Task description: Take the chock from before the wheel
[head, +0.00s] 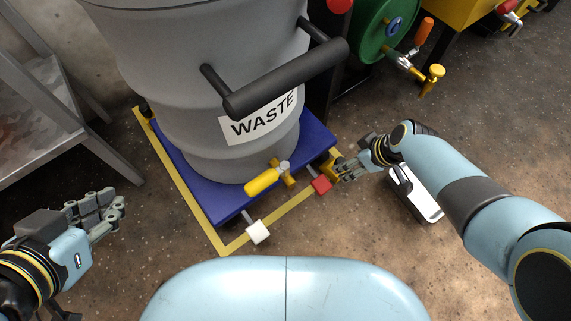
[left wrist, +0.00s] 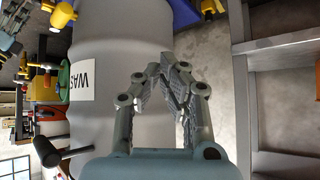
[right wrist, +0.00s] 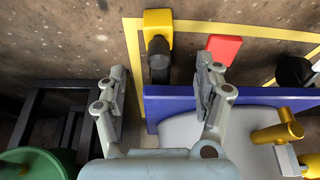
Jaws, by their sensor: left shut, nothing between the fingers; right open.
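The yellow chock (right wrist: 157,20) sits on the floor against a black caster wheel (right wrist: 159,58) in the right wrist view. In the head view the chock (head: 334,172) shows partly behind my right fingers, at the right corner of the blue dolly (head: 203,199). My right gripper (head: 352,170) is open beside it. In the right wrist view my right fingers (right wrist: 160,80) stand apart, with the wheel and chock seen beyond the gap and nothing held. My left gripper (head: 118,212) is shut and empty, off to the left of the dolly. Its fingertips meet in the left wrist view (left wrist: 174,82).
A grey WASTE drum (head: 190,100) with a black handle stands on the dolly. A red pedal (head: 321,185), a white pedal (head: 258,232) and a yellow-handled valve (head: 264,181) stick out in front. A metal shelf (head: 45,100) stands left, a green drum (head: 372,30) behind. Yellow tape borders the dolly.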

